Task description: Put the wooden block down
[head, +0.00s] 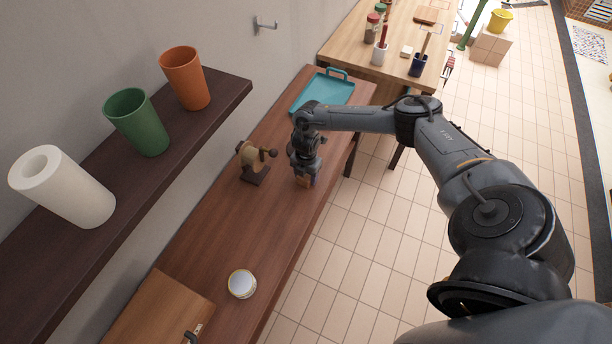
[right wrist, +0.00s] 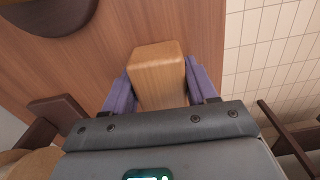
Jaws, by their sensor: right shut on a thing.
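The wooden block (right wrist: 159,72) is light brown and box-shaped, with rounded edges. In the right wrist view it sits between the two purple fingers of my right gripper (right wrist: 160,92), which is shut on it. In the head view my right gripper (head: 305,178) points down over the brown wooden table (head: 215,230), near its right edge. Only a small part of the block (head: 304,183) shows below the fingers there. I cannot tell whether the block touches the table top. My left gripper is not in view.
A small wooden figure on a dark base (head: 256,174) stands just left of my right gripper. A teal tray (head: 322,91) lies behind it. A round white-topped container (head: 241,284) and a wooden board (head: 160,312) are at the front. The table between is clear.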

